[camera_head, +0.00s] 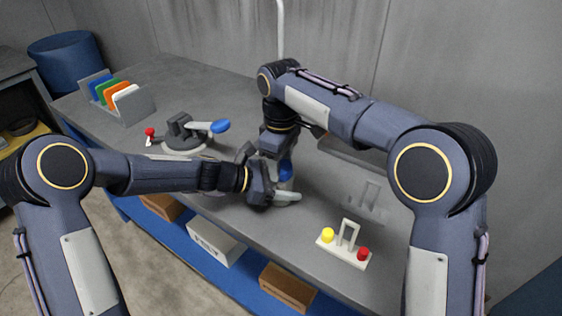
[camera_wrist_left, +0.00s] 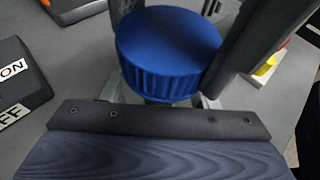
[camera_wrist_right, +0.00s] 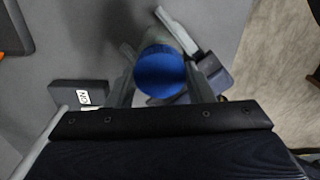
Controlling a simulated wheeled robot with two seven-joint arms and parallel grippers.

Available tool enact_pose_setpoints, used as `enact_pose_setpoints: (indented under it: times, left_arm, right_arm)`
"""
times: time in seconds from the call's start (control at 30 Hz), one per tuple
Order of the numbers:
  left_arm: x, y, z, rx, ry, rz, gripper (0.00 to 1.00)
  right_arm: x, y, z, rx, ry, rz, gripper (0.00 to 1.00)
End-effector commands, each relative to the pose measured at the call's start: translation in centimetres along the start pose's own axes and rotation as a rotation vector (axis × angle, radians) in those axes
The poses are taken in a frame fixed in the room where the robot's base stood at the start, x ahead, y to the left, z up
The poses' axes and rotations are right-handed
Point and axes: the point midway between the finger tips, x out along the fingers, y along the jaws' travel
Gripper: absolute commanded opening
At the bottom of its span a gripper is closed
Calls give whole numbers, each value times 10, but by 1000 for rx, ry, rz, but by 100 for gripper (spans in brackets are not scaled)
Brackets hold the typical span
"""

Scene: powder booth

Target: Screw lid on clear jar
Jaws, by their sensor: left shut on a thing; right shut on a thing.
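The blue ribbed lid (camera_head: 286,169) sits on top of the clear jar (camera_head: 286,184) above the grey bench. The lid fills the middle of the left wrist view (camera_wrist_left: 168,50) and also shows in the right wrist view (camera_wrist_right: 160,72). My left gripper (camera_head: 284,192) comes in low from the left and is shut on the jar, below the lid. My right gripper (camera_head: 280,160) reaches down from above and is shut on the lid. Most of the jar is hidden by the grippers and lid. I cannot tell whether the lid's thread is engaged.
A clamp-like fixture (camera_head: 183,133) with a blue handle stands left of the grippers. A rack (camera_head: 125,108) of coloured panels is at the back left. A white panel (camera_head: 343,247) with yellow and red buttons is at the front right. Bare bench (camera_head: 235,95) lies behind the jar.

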Motion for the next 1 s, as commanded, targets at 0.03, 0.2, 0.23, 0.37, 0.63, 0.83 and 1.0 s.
enact_pose_setpoints:
  times: [0.03,0.2,0.23,0.37,0.63,0.83,1.0]
  left_arm:
    - [0,0,0,1,0,0,0]
    - [0,0,0,1,0,-1,0]
    - [0,0,0,1,0,-1,0]
    - [0,0,0,1,0,-1,0]
    - [0,0,0,1,-1,-1,0]
    - [0,0,0,1,-1,-1,0]
    - [0,0,0,1,-1,-1,0]
  right_arm:
    - [0,0,0,88,1,1,20]
    - [0,0,0,301,2,1,20]
    - [0,0,0,317,2,1,20]
    - [0,0,0,330,2,0,20]
    - [0,0,0,327,1,0,63]
    - [0,0,0,326,1,0,69]
    - [-8,0,-1,325,3,0,69]
